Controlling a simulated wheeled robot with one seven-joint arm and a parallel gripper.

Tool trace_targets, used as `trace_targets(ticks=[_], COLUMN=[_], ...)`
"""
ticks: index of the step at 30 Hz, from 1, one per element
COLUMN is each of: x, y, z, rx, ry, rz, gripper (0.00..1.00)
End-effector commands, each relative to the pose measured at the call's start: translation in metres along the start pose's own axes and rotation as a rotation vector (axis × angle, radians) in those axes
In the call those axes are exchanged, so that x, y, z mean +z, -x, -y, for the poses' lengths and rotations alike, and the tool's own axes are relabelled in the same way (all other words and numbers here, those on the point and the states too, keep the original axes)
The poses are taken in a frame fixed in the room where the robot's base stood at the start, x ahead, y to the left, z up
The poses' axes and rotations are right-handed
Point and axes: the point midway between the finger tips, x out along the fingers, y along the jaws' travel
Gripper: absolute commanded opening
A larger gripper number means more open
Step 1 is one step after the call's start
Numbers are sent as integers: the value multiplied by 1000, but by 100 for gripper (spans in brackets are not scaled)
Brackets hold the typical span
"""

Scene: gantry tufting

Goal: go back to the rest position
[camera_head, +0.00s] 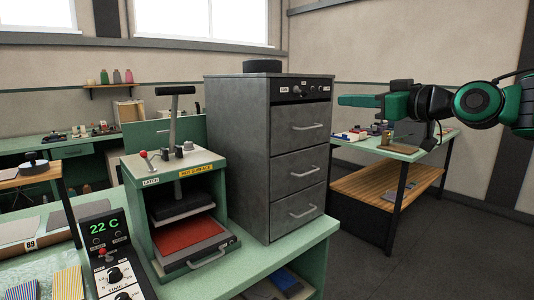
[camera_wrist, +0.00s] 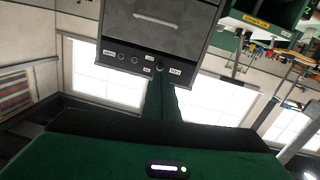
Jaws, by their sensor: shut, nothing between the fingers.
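My gripper (camera_head: 345,101) is held up in the air at the right of the head view, its green fingers pointing left. The fingers are together with nothing between them. It is beside the upper right of the grey drawer cabinet (camera_head: 238,150), apparently clear of it. In the wrist view, which is upside down, my gripper's green fingers (camera_wrist: 160,90) point up the picture, and the cabinet's control panel (camera_wrist: 150,62) shows beyond them.
A heat press (camera_head: 180,165) labelled hot surface stands left of the cabinet on a green bench (camera_head: 290,250). A control box (camera_head: 105,225) reads 22 C. A green-topped table (camera_head: 410,152) with small items stands behind and below my arm. Floor (camera_head: 390,270) shows at front right.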

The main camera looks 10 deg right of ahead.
Motion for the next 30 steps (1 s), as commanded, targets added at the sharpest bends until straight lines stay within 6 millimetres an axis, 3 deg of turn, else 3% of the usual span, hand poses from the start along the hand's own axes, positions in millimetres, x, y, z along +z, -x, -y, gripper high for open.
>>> trace_targets(ticks=[4,8,12,18,24,27,30], x=[71,150,225,313,366,378,383], y=[15,48,100,192,285,317,335], z=[-10,-16,-12,15,60,80,93], rx=[77,171,280,446,614,676,718], ry=[-87,-204,-347,-577,-807,-891,-944], rz=[208,442,679,998,1264,1350,1401], gripper=[0,0,0,0,0,0,0])
